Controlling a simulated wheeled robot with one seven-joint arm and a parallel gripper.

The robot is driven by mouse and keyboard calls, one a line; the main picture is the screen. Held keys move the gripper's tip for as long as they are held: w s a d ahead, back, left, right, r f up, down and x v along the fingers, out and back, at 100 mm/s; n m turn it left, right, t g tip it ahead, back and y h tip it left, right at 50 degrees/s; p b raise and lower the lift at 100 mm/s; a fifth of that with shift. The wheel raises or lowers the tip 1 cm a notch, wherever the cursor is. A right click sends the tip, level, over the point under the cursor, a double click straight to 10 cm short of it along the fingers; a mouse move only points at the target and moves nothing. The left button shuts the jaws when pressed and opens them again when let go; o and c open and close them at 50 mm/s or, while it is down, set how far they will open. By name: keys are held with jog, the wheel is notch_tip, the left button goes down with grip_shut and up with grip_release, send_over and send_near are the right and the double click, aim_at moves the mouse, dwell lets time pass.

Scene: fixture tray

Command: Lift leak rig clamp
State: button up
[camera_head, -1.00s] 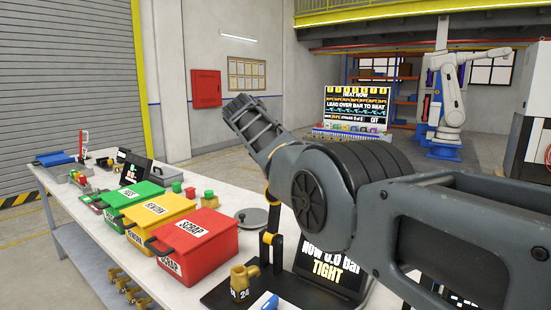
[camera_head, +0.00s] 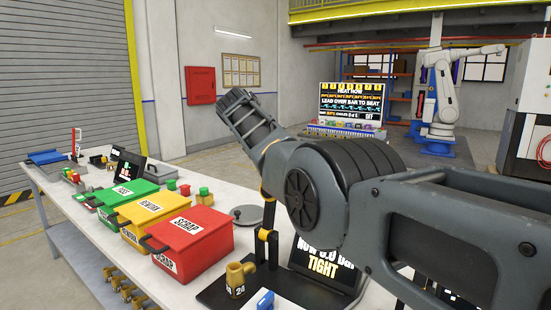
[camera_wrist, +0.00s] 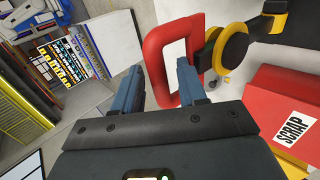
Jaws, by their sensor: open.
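The leak rig clamp shows in the wrist view as a red loop handle (camera_wrist: 154,62) joined to a black and yellow pivot (camera_wrist: 230,48). My gripper (camera_wrist: 157,72) is open there. One bar of the red loop lies between its two fingers, and the right finger overlaps the loop's opening. I cannot tell whether either finger touches it. In the head view, the clamp's black and yellow linkage (camera_head: 267,238) stands on the dark rig base (camera_head: 215,292). My arm hides the red handle and my gripper there.
A brass fitting (camera_head: 238,277) stands on the rig base, beside a screen (camera_head: 322,266) reading TIGHT. The red SCRAP box (camera_head: 203,232) is to the left, then yellow REWORK (camera_head: 155,209) and green (camera_head: 128,193) boxes. A grey round lid (camera_head: 246,215) lies behind the rig.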

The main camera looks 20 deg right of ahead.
jog(key=b+v, duration=0.1)
jog(key=v, duration=0.6)
jog(key=shift+b, duration=0.35)
jog(key=shift+a, duration=0.1)
